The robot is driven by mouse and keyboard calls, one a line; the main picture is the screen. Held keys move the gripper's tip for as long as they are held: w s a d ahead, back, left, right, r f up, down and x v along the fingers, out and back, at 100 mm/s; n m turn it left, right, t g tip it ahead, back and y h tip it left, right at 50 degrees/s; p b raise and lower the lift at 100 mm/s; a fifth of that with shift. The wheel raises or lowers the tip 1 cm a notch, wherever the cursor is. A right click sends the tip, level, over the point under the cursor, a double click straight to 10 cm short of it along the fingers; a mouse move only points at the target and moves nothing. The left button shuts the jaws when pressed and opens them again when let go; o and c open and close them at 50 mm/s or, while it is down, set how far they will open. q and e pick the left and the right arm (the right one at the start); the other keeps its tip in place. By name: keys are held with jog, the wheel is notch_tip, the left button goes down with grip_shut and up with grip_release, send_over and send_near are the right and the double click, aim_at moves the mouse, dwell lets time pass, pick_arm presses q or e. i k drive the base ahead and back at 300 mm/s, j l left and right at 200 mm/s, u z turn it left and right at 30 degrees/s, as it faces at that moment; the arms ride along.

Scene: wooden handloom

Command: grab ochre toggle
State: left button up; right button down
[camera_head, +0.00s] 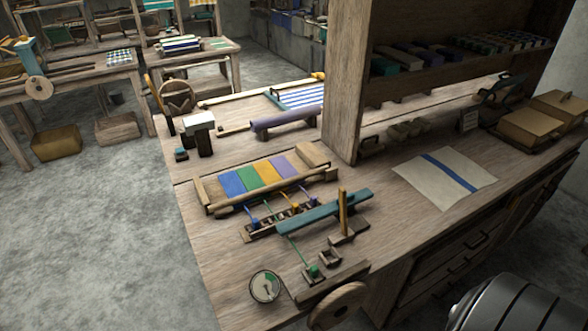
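A small ochre toggle (294,207) appears in a row of small coloured toggles on a low wooden rack (262,228) on the workbench. A blue toggle (253,220) and a green toggle (268,207) are to its left. The ochre toggle is small, and its exact position is hard to tell. Behind the row is a frame with blue, green, ochre (265,171) and purple panels. Neither of my grippers is in view. A dark rounded metal part at the lower right looks like part of my own body.
A teal bar (325,211) lies close in front of the toggles, beside an upright ochre post (344,208). A round dial (265,287) and a wooden wheel (338,306) are nearer the front edge. A tall wooden shelf (343,80) rises behind. A striped cloth (420,180) lies right.

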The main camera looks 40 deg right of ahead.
aim_at(295, 207)
jog(key=z, duration=1.1)
jog(key=i+l+u, duration=0.15)
jog(key=l+u, duration=0.8)
jog(key=l, duration=0.15)
jog(key=l+u, duration=0.45)
jog(key=k+l, duration=0.05)
jog(key=l, duration=0.05)
